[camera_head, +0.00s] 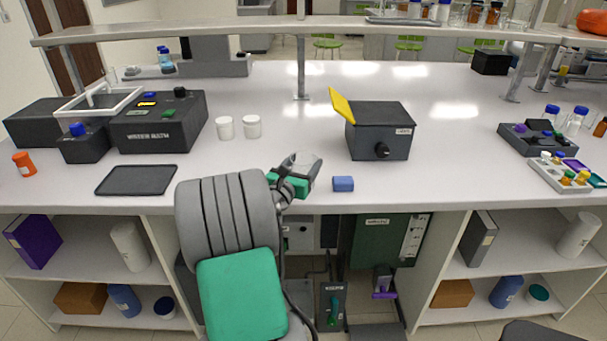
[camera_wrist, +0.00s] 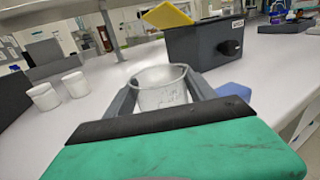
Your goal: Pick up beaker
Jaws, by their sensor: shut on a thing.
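The beaker (camera_wrist: 162,88) is clear glass and shows between my gripper's two fingers in the wrist view. My gripper (camera_wrist: 160,100) is shut on it, with one dark finger on each side. In the head view my gripper (camera_head: 302,170) is above the front part of the white bench. The beaker is mostly hidden there by my gripper and arm. I cannot tell whether the beaker's base touches the bench.
A dark box with a dial (camera_head: 378,135) and a yellow flap (camera_head: 342,106) stands behind and to the right. A blue block (camera_head: 343,184) lies close by on the right. Two white jars (camera_head: 252,126), a black water bath (camera_head: 160,122) and a dark mat (camera_head: 137,180) are left.

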